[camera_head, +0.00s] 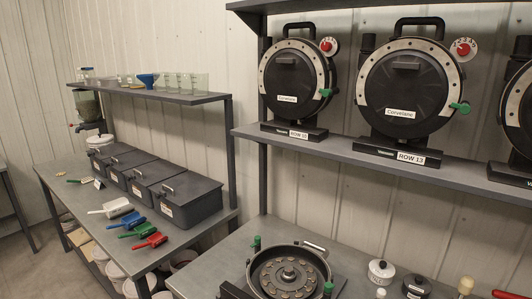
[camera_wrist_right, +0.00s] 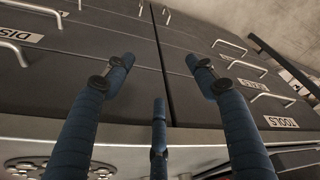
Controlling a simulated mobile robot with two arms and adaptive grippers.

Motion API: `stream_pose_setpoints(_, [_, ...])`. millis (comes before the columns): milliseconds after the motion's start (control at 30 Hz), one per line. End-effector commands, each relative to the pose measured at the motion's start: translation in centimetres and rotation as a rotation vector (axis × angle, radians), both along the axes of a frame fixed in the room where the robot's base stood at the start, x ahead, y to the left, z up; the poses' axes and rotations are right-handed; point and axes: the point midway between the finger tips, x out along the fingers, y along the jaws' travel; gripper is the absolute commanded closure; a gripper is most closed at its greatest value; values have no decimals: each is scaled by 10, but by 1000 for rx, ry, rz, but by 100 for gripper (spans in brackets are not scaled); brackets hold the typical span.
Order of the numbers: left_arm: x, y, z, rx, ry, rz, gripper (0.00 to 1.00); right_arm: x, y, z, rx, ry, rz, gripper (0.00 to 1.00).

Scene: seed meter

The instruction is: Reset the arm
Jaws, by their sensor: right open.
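My right gripper (camera_wrist_right: 158,76) shows in the right wrist view with its dark blue fingers spread apart. It is open, and nothing is between the fingers. Behind the fingers are dark grey drawer fronts with metal handles (camera_wrist_right: 232,47); one bears a label reading TOOLS (camera_wrist_right: 281,122) and another a partly cut-off label (camera_wrist_right: 22,33). I cannot tell how far the fingers are from the drawers. Neither arm shows in the head view, and my left gripper is in no view.
A workbench (camera_head: 226,255) holds an opened round seed meter (camera_head: 289,274) and small lidded pots (camera_head: 381,272). Round black meters (camera_head: 410,92) stand on a shelf (camera_head: 460,176) above. A left bench (camera_head: 75,203) carries grey bins (camera_head: 186,201) and coloured scoops (camera_head: 150,242). Floor shows at lower left.

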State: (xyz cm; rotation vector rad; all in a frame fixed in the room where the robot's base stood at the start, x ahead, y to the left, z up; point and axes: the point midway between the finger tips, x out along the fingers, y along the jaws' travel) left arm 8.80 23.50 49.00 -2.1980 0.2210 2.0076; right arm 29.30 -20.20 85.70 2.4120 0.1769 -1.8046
Motion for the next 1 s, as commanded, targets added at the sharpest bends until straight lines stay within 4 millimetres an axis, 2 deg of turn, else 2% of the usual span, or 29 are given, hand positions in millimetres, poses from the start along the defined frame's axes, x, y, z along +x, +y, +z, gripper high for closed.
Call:
stream_pose_setpoints(33, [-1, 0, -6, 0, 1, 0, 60, 1, 0, -24, -1, 11, 1, 43])
stream_pose_setpoints(167, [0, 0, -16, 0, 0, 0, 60, 2, 1, -81, -3, 31, 5, 43])
stream_pose_setpoints(267, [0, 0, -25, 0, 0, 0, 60, -3, 1, -137, -4, 49, 8, 43])
stream_pose_setpoints(367, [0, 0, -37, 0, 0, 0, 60, -16, 0, -203, -6, 73, 13, 43])
stream_pose_setpoints(400, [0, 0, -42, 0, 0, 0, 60, -25, -1, -230, -8, 83, 15, 43])
stream_pose_setpoints(500, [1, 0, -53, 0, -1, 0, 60, -51, -5, -294, -10, 107, 20, 43])
stream_pose_setpoints(600, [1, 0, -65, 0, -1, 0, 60, -84, -10, -350, -14, 131, 26, 43])
stream_pose_setpoints(700, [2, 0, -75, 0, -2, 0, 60, -122, -16, -396, -18, 154, 31, 43])
stream_pose_setpoints(833, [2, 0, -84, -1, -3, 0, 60, -165, -25, -434, -21, 175, 37, 43])
stream_pose_setpoints(1000, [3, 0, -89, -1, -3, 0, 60, -196, -31, -454, -23, 188, 41, 43])
